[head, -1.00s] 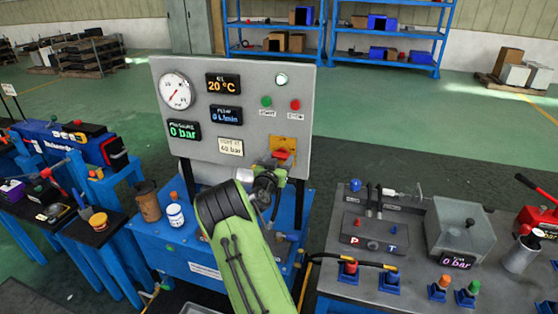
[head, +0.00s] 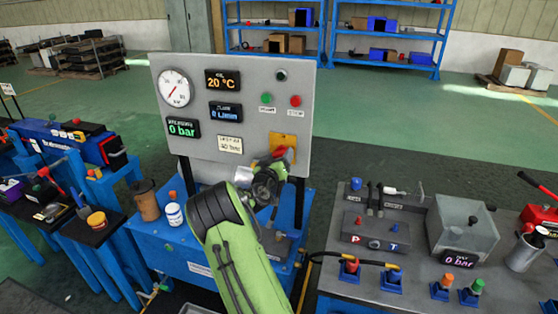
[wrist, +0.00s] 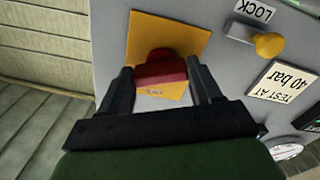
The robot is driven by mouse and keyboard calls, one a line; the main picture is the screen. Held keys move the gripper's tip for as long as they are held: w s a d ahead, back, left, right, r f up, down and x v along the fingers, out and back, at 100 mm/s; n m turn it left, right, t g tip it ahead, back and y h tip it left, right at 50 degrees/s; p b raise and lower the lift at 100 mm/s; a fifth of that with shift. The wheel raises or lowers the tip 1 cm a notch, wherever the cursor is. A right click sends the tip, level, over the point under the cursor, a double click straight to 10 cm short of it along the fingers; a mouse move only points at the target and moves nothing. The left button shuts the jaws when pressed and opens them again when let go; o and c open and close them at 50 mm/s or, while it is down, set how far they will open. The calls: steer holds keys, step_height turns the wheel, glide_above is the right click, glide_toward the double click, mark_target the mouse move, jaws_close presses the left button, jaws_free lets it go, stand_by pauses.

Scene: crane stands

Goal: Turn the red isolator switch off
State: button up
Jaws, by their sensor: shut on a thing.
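The red isolator switch handle (wrist: 160,69) sits on a yellow plate (wrist: 183,38) on the grey panel. In the wrist view it lies between my gripper's (wrist: 162,74) two dark fingers, which are shut on it. In the head view the red handle (head: 277,154) shows at the lower right of the panel, tilted and partly hidden by my gripper (head: 266,170). The yellow plate (head: 286,141) shows behind it. Lettering on the plate below the handle is too blurred to read.
The panel (head: 240,95) has a round gauge (head: 174,88), a dark lamp (head: 281,75), and green and red buttons. A yellow knob (wrist: 269,45) under a LOCK label is close beside the switch. A bottle (head: 173,215) and brown cup (head: 147,203) stand left of my arm.

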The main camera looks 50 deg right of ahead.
steer(key=n, duration=0.6)
steer(key=shift+a+r+n+p, duration=0.1)
steer(key=shift+n+p, duration=0.2)
steer(key=n+p, duration=0.1)
steer(key=n, duration=0.3)
steer(key=shift+w, duration=0.1)
steer(key=shift+n+p, duration=0.75)
steer(key=shift+n, duration=0.45)
steer(key=o, duration=1.1)
steer(key=shift+c, duration=0.2)
